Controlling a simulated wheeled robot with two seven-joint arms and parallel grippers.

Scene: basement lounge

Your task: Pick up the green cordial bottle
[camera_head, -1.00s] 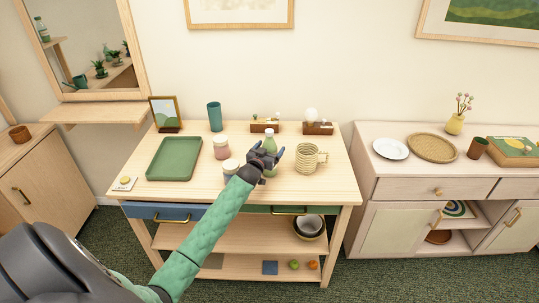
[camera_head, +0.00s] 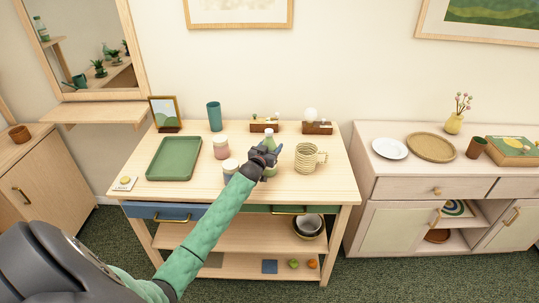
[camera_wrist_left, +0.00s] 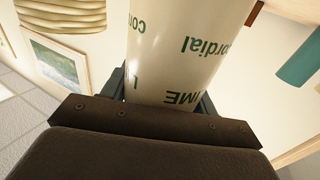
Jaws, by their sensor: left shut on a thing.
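The green cordial bottle (camera_head: 269,141) stands upright near the middle of the wooden table (camera_head: 190,193), its pale cap and green shoulder showing above my left gripper (camera_head: 266,157). The gripper is shut on it. In the left wrist view the bottle's cream label (camera_wrist_left: 185,45), with upside-down green lettering "cordial" and "LIME", fills the space between the fingers. My right gripper is not in view.
A woven mug (camera_head: 306,158) stands close right of the bottle, and a white-lidded jar (camera_head: 230,169) close left. A pink jar (camera_head: 221,147), green tray (camera_head: 174,158) and teal cup (camera_head: 214,117) are further left. Two small wooden boxes (camera_head: 264,125) (camera_head: 317,128) stand behind.

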